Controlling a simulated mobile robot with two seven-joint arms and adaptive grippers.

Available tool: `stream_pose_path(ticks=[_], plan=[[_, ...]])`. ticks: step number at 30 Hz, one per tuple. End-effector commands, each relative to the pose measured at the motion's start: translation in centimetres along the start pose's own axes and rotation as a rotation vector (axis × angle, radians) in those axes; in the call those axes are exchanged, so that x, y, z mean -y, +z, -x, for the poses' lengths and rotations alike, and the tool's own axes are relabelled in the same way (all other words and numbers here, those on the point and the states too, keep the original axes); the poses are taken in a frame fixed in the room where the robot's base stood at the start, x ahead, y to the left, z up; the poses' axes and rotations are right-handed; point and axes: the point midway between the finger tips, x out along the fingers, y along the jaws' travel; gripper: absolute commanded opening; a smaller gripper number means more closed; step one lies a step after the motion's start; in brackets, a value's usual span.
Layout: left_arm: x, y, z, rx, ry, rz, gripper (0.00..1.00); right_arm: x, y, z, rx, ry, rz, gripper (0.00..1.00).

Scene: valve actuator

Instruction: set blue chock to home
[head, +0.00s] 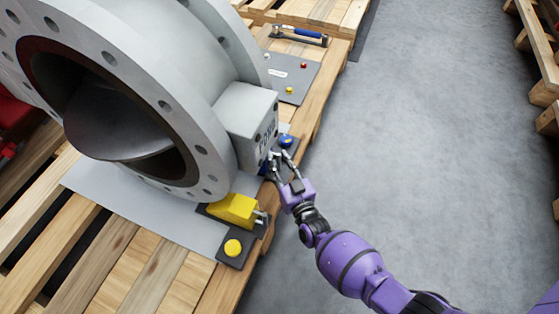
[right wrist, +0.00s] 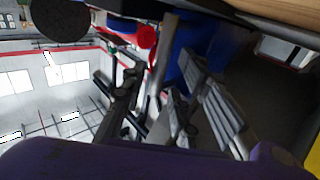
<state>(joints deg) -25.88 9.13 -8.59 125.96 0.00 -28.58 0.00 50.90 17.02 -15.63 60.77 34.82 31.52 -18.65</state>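The blue chock (head: 264,168) is mostly hidden under the valve's grey flange and block, beside my right gripper (head: 279,159). In the right wrist view the chock's blue body (right wrist: 208,38) is close, just beyond the fingers. A grey bar, seemingly its handle, stands between the spread fingers of my right gripper (right wrist: 160,78). The fingers look open, with gaps beside the bar; I cannot tell whether one touches it. My left gripper is not in view.
The large grey valve (head: 222,120) stands on a wooden pallet (head: 130,262). A yellow chock (head: 236,209) and a yellow button (head: 233,247) are on the near plate. A grey panel (head: 291,84) and a blue-handled tool (head: 298,36) lie farther back. The floor (head: 430,130) at right is clear.

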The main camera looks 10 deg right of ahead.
Motion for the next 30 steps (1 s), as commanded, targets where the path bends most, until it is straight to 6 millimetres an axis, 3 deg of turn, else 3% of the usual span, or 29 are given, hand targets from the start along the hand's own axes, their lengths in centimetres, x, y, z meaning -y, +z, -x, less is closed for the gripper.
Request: stream_pose_path(ticks=[5,18,24,30], plan=[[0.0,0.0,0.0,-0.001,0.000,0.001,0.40,0.0,0.2,1.3,0.003,0.000,-0.001,0.29],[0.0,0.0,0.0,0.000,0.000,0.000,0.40,0.0,0.1,10.0,0.002,0.000,0.000,0.29],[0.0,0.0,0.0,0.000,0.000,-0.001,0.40,0.0,0.0,11.7,0.000,0.000,-0.001,0.29],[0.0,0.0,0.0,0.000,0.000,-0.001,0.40,0.0,0.0,12.0,0.000,-0.001,0.000,0.29]])
